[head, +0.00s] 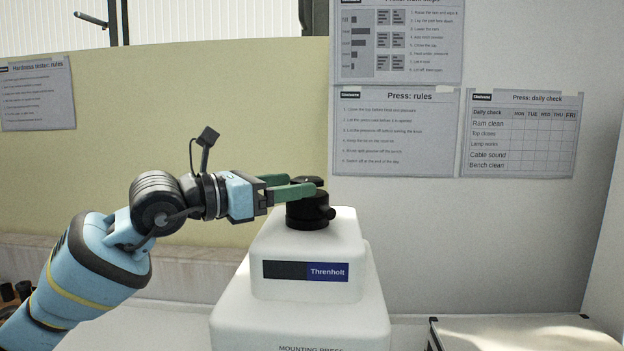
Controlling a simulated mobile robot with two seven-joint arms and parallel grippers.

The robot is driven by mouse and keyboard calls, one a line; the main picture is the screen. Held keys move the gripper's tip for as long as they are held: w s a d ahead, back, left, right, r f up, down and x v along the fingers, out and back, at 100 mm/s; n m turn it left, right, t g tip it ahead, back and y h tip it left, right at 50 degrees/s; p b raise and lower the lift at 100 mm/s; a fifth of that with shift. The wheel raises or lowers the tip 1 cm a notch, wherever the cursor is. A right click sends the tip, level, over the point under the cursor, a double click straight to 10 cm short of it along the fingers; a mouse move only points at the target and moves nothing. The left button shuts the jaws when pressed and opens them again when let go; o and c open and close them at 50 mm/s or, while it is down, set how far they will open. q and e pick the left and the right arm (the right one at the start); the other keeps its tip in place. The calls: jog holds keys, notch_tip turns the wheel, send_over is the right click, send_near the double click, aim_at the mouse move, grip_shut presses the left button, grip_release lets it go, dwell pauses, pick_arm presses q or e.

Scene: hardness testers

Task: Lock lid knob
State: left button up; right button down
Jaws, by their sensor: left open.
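The black lid knob (309,215) sits on top of a white mounting press (306,246) labelled Threnholt, in the middle of the head view. A short black stub sticks out from the knob's right side. My left gripper (299,188) reaches in from the left, level with the top of the knob. Its two green fingers are apart, one on the near side and one on the far side of the knob's upper part. The near finger hides some of the knob's top. I cannot tell whether either finger touches it. My right gripper is not in view.
Printed sheets (396,134) hang on the wall behind the press. A pale box-like surface with dark edges (515,333) stands at the lower right. Small dark items (14,291) lie at the far left. The space right of the press is open.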

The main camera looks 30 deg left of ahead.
aim_at(313, 177)
pick_arm(q)
jog(key=p+x, duration=0.1)
jog(key=x, duration=0.3)
jog(key=shift+r, duration=0.15)
jog(key=shift+w+d, duration=0.35)
jog(key=shift+w, duration=0.25)
jog(key=shift+c, duration=0.4)
jog(key=c, duration=0.9)
